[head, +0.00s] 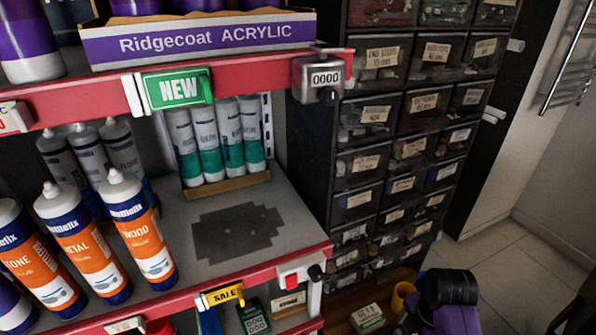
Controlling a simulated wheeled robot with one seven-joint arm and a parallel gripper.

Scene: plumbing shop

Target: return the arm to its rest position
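My gripper is not in view in the head view. A black and purple rounded part, which may be a link of my arm, shows at the bottom right edge. Its lower end is cut off by the frame, so I cannot tell how the arm is posed. No held thing is visible.
A red-edged shelf (300,262) with orange-labelled sealant tubes (138,232) and green-white tubes (208,145) fills the left. A grey lockbox (318,80) hangs at the upper shelf's corner. A black drawer cabinet (375,110) stands behind. Tiled floor (505,245) at right is open.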

